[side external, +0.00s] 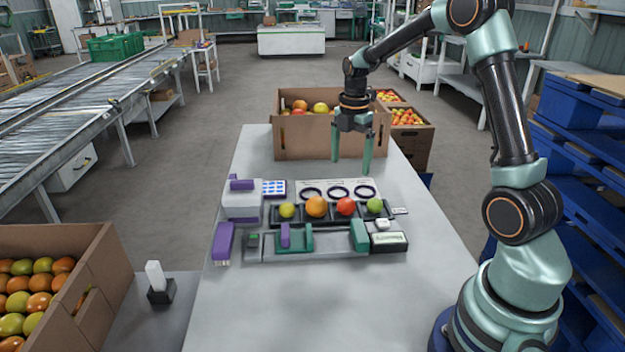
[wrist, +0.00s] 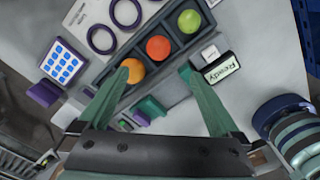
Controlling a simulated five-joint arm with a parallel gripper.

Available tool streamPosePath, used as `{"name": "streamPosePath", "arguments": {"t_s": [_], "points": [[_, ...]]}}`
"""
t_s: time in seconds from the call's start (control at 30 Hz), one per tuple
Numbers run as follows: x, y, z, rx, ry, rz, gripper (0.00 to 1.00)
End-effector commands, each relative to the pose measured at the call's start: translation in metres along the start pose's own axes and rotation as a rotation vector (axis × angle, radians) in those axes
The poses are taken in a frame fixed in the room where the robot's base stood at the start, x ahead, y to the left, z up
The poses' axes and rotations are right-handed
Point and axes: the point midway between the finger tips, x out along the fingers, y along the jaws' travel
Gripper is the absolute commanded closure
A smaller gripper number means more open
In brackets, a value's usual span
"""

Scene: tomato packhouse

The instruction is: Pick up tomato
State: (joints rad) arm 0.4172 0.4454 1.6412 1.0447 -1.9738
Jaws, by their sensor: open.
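Several tomatoes sit in a row in a dark compartmented tray (side external: 331,221) on the table. From left to right they are a yellow-green tomato (side external: 287,210), an orange tomato (side external: 317,206), a red tomato (side external: 346,206) and a green tomato (side external: 375,205). The wrist view shows the orange (wrist: 133,71), red (wrist: 158,48) and green (wrist: 189,21) ones; the yellow-green one is not seen there. My gripper (side external: 351,170) is open and empty, fingers pointing down, above the table and apart from the tomatoes. In the wrist view its fingers (wrist: 155,72) are spread wide; the left fingertip overlaps the orange tomato.
A sizing card with dark rings (side external: 338,184) lies behind the tray. A grey and purple device (side external: 242,200) stands left, a small display reading "Ready" (wrist: 222,68) right. A cardboard box of tomatoes (side external: 300,145) stands behind. The table front (side external: 320,310) is clear.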

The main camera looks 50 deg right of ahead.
Motion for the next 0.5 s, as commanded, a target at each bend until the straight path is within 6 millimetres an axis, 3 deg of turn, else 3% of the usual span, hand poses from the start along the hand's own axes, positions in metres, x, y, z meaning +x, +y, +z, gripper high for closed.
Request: {"name": "streamPosePath", "arguments": {"t_s": [0.17,0.5], "points": [[0.016,0.001,0.005,-0.042,0.006,-0.012,0.01],[0.068,0.0,0.004,-0.041,0.006,-0.013,0.01]]}}
